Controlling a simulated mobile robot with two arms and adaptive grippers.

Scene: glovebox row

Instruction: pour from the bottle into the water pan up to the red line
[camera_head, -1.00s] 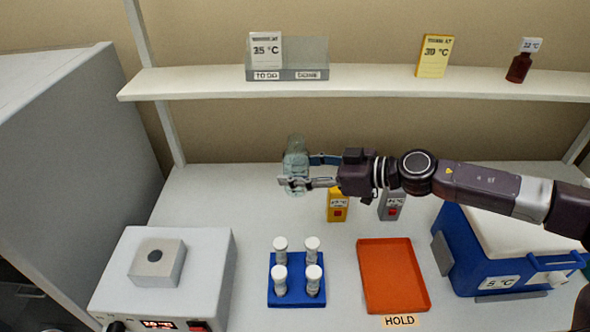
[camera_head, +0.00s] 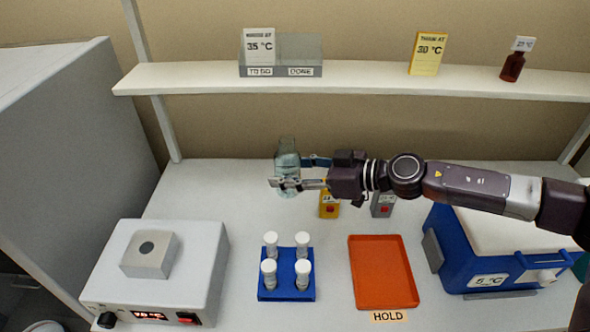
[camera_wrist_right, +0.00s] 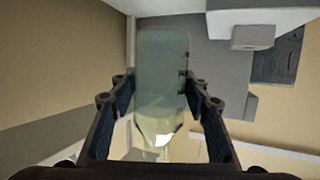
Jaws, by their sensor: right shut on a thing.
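A clear, pale blue-green bottle (camera_head: 287,152) is held above the back of the bench, left of my right gripper (camera_head: 303,172). In the right wrist view the bottle (camera_wrist_right: 161,75) sits between the two fingers of the right gripper (camera_wrist_right: 159,90), which is shut on it. Its narrower end points to the bottom of that picture, and pale liquid shows near that end. I cannot tell its exact tilt. No water pan or red line can be made out. My left gripper is out of view.
A white heater unit (camera_head: 197,255) with a grey block (camera_head: 149,255), a blue vial rack (camera_head: 287,292), an orange tray (camera_head: 382,275) and a blue cooler (camera_head: 445,250) stand on the bench. Two timers, yellow (camera_head: 329,205) and grey (camera_head: 383,205), stand below my arm. A shelf (camera_head: 370,82) spans above.

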